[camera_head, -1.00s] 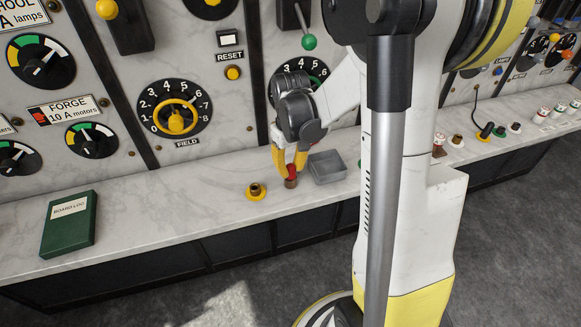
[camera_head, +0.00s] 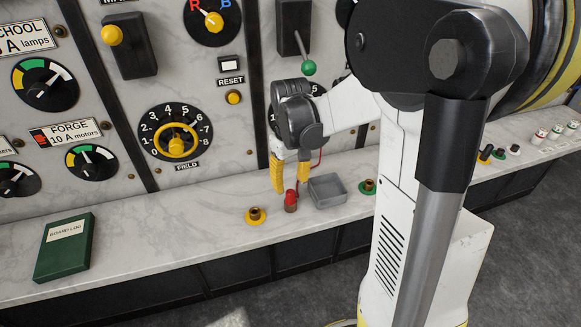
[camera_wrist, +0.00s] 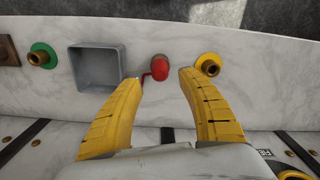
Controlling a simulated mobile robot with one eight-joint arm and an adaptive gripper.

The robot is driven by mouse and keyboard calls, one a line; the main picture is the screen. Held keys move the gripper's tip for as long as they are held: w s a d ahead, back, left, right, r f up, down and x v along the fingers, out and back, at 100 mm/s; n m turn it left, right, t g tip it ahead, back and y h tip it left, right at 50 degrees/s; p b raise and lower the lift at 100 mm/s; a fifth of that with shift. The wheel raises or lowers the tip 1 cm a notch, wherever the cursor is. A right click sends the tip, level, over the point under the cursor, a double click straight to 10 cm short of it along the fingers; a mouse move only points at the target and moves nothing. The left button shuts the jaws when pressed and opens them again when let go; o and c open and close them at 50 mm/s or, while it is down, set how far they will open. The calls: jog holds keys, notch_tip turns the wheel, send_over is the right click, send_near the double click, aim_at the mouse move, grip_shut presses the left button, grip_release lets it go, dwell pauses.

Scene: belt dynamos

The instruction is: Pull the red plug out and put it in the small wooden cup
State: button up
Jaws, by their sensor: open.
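In the wrist view my gripper (camera_wrist: 160,82) holds nothing, and I see a gap beside each finger.
A grey square tray (camera_head: 327,191) stands right of the cup. A yellow-ringed socket (camera_head: 255,216) is to its left and a green-ringed socket (camera_head: 368,187) beyond the tray. A green book (camera_head: 65,248) lies at left. The upright panel with dials and levers rises behind.

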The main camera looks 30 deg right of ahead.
aim_at(290, 191)
notch_tip(290, 191, up, 7)
dwell(0.3)
jog(key=shift+a+r, duration=0.1)
dwell(0.5)
jog(key=s+a+r+t, duration=0.3)
jog(key=s+a+t, duration=0.4)
jog(key=s+a, duration=0.4)
jog(key=shift+a, duration=1.15)
jog(key=shift+w+r, duration=0.1)
